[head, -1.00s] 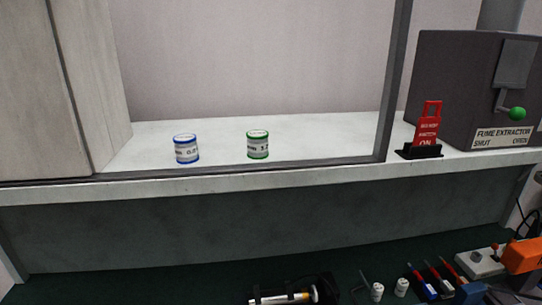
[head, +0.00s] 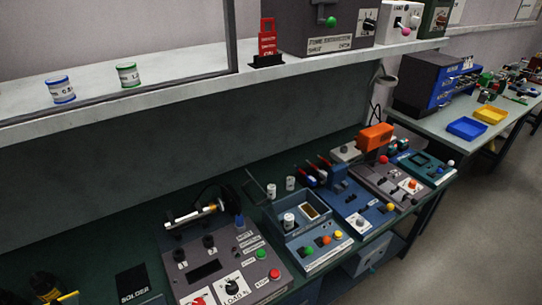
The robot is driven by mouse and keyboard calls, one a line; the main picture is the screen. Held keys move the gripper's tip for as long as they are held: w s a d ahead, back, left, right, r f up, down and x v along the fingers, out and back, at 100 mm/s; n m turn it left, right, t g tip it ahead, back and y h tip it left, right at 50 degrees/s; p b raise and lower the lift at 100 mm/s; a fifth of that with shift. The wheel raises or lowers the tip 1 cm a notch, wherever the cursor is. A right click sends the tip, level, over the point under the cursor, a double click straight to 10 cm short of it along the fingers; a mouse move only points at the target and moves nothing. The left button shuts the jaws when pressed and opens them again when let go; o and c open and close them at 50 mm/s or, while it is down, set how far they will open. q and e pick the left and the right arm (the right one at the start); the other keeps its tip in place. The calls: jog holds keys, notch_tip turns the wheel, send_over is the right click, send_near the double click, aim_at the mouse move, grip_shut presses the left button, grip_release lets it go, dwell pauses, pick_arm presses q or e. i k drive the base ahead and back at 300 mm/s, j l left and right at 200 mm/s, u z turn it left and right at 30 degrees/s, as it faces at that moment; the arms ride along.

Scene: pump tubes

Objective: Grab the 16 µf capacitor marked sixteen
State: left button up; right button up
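Small white cylinders that look like capacitors stand on the green workbench. One cylinder (head: 271,191) and another (head: 290,183) stand side by side behind a blue-grey box with buttons. A third white cylinder (head: 288,221) sits on that box (head: 301,248). Their markings are too small to read, so I cannot tell which is marked sixteen. Neither of my grippers is in view.
A grey control panel (head: 209,262) and an orange tool (head: 375,138) are on the bench. Bare floor (head: 470,230) lies to the right.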

aim_at(289, 220)
jog(key=i+j+z, duration=0.35)
jog(key=j, duration=0.25)
jog(key=i+j+z, duration=0.35)
jog(key=i+l+u, duration=0.5)
jog(key=l+u, duration=0.75)
jog(key=k+l+u, duration=0.15)
jog(key=l+u, duration=0.25)
